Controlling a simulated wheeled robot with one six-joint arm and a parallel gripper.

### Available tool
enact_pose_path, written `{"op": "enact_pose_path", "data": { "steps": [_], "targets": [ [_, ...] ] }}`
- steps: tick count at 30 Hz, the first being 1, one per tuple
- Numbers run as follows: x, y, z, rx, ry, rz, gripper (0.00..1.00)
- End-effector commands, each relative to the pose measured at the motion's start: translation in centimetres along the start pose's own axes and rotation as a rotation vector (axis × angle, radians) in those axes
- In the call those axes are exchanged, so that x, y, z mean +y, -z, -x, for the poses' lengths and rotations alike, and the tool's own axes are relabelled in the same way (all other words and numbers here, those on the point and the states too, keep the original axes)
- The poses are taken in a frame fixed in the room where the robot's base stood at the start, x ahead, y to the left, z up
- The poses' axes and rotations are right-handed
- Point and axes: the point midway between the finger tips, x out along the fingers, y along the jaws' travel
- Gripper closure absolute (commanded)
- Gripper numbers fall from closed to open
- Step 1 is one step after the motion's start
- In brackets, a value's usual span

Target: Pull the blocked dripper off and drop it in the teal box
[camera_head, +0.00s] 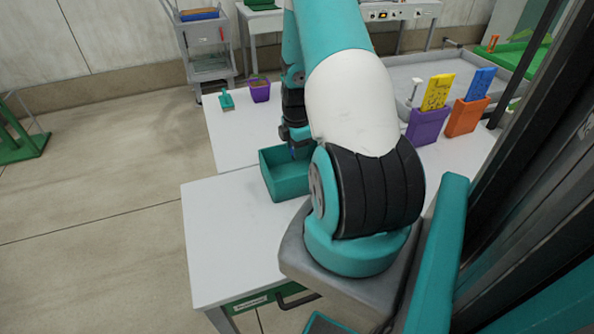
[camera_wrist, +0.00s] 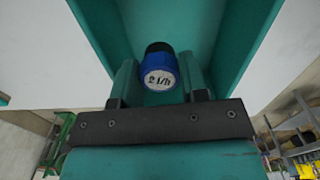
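The dripper (camera_wrist: 160,75) is a blue cap with a black end and a "2 l/h" label facing the wrist camera. It sits between the two teal fingers of my gripper (camera_wrist: 160,82), which appear closed on its sides. In the head view, my gripper (camera_head: 295,150) points down at the teal box (camera_head: 289,188), with a small bit of blue at its tip. The teal box is open-topped and stands on the white table. Its teal walls also show around the dripper in the wrist view (camera_wrist: 232,45). My arm hides part of the box's right side.
A purple pot (camera_head: 260,91) and a small teal tool (camera_head: 227,100) are on the far table section. A purple holder (camera_head: 427,127) with a yellow card and an orange holder (camera_head: 467,117) with a blue card stand at right. The white table (camera_head: 225,230) is clear left of the box.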

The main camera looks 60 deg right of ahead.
Motion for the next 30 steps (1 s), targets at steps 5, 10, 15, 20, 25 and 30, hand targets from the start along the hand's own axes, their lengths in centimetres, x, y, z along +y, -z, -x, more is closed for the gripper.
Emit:
{"op": "enact_pose_path", "data": {
  "steps": [5,10,15,20,25,30],
  "targets": [
    [0.0,0.0,0.0,0.0,0.0,0.0,0.34],
    [0.0,0.0,0.0,0.0,0.0,0.0,0.34],
    [0.1,0.0,1.0,0.0,-0.001,0.0,0.34],
    [0.1,0.0,4.0,-0.002,-0.006,0.0,0.34],
    [0.1,0.0,8.5,-0.002,-0.007,0.0,0.34],
    [0.1,0.0,12.7,-0.002,-0.007,0.0,0.34]
  ]
}}
